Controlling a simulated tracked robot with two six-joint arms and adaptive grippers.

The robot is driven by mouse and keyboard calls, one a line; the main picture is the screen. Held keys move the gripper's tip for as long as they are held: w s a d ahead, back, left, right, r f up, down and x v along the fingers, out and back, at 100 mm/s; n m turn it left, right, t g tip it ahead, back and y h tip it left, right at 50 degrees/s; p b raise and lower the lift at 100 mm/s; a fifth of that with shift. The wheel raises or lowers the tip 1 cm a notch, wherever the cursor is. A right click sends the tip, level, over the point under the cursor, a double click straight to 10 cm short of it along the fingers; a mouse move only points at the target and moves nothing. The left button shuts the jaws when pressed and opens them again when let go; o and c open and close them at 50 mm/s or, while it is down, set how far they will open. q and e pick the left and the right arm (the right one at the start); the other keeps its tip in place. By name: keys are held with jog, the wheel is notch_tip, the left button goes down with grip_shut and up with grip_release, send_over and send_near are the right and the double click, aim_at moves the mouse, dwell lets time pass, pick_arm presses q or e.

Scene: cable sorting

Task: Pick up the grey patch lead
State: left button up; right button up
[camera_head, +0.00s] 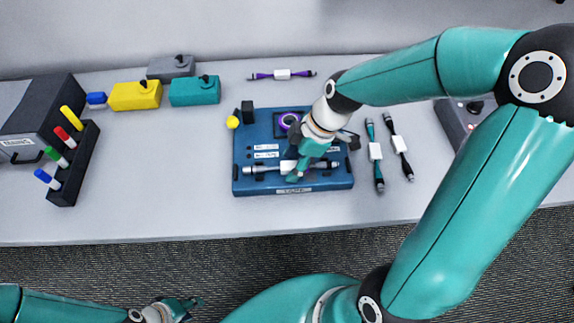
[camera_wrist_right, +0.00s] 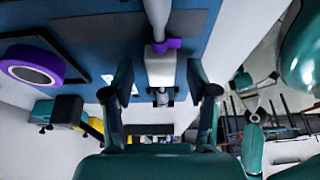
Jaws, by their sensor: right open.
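The grey patch lead (camera_head: 262,168) lies across the front part of the blue board (camera_head: 243,184). My right gripper (camera_head: 298,168) is over its middle and hides part of it. In the right wrist view, the grey lead (camera_wrist_right: 158,22) runs down between the two spread fingers of my right gripper (camera_wrist_right: 158,82), with a gap on each side. A small purple part (camera_wrist_right: 168,45) sits against the lead there. My left gripper (camera_head: 190,306) is low at the bottom left, away from the table; its finger opening is unclear.
A purple lead (camera_head: 265,76) lies at the back. A teal lead (camera_head: 370,132) and a black lead (camera_head: 391,126) lie right of the board. A purple ring (camera_wrist_right: 32,66) sits on the board. Coloured boxes (camera_head: 134,97) and a marker rack (camera_head: 75,165) stand left.

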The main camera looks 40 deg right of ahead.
jog(key=shift+c, duration=0.3)
grip_shut()
jog(key=shift+r, duration=0.1)
